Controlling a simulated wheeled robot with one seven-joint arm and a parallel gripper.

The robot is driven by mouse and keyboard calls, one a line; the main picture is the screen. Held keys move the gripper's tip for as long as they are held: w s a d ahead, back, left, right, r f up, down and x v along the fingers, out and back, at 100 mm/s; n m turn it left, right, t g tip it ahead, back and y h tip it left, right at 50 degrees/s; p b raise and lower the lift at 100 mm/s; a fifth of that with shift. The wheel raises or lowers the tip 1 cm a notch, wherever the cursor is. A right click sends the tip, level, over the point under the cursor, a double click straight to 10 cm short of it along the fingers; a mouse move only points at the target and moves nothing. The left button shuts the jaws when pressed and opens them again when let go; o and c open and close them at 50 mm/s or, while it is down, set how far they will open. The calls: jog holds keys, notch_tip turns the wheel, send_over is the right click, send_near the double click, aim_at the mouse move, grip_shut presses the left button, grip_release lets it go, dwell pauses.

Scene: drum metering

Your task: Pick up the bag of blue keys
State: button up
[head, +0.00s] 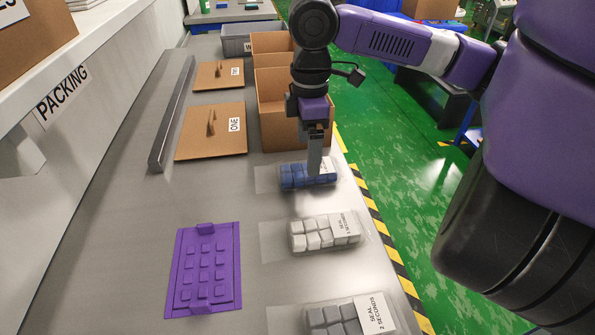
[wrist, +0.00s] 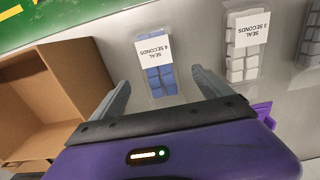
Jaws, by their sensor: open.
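The bag of blue keys (head: 296,178) lies flat on the grey bench, in front of an open cardboard box. It is a clear bag of blue key blocks with a white label, partly hidden by my gripper in the head view. In the wrist view the bag (wrist: 161,79) lies beyond and between my fingers, its label reading "SEAL 4 SECONDS". My gripper (head: 315,172) points down over the bag. In the wrist view my gripper (wrist: 160,85) is open, with nothing between the fingers. I cannot tell whether the fingertips touch the bag.
A bag of white keys (head: 325,233) and a bag of grey keys (head: 335,318) lie nearer along the bench. A purple key tray (head: 203,270) lies to the left. The open cardboard box (head: 277,125) stands just behind the blue bag. Flat cardboard lids (head: 190,145) lie further left.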

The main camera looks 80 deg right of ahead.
jog(key=shift+d+f+b, duration=0.1)
jog(key=shift+f+b, duration=0.35)
jog(key=shift+f, duration=2.75)
jog(key=c, duration=1.7)
jog(key=shift+o, duration=0.2)
